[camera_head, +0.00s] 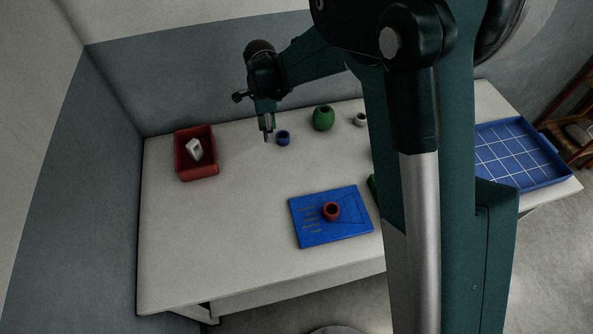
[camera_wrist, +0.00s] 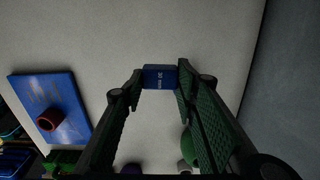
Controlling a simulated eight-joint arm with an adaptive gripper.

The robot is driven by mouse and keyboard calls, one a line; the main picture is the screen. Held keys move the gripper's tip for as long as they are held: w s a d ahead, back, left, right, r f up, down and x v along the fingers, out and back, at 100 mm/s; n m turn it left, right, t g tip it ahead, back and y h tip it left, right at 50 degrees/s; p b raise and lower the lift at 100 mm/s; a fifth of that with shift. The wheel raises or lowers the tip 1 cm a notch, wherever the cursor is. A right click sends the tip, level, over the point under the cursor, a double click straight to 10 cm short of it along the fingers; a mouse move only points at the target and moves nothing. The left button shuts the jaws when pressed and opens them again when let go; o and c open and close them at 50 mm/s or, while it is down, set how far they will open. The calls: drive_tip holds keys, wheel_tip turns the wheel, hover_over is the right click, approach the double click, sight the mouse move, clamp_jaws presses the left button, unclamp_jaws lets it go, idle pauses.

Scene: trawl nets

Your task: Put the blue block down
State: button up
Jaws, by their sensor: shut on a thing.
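The blue block (camera_wrist: 160,77) is a small dark blue piece with pale lettering on its face. It sits between the fingertips of my gripper (camera_wrist: 158,82) in the wrist view, and the gripper is shut on it. In the head view my gripper (camera_head: 267,134) points down over the back left of the pale table (camera_head: 240,215). The block cannot be made out there. I cannot tell whether the block touches the tabletop.
A blue cup (camera_head: 283,138) stands just right of my gripper, with a green vase (camera_head: 323,118) and a small white ring (camera_head: 360,119) beyond. A red bin (camera_head: 183,174) holds a white object. A blue board (camera_head: 309,236) bears a red cup (camera_head: 331,211). A blue gridded tray (camera_head: 520,155) lies right. The left front table is clear.

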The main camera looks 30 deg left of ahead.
hover_over(299, 172)
drive_tip(key=shift+n+b, duration=0.4)
drive_tip(key=shift+f+b, duration=0.35)
drive_tip(key=shift+f, duration=2.8)
drive_tip(key=shift+f, duration=1.85)
drive_tip(key=shift+f+b, duration=0.15)
drive_tip(key=shift+b, duration=0.25)
drive_tip(key=o, duration=0.8)
drive_tip(key=shift+o, duration=0.4)
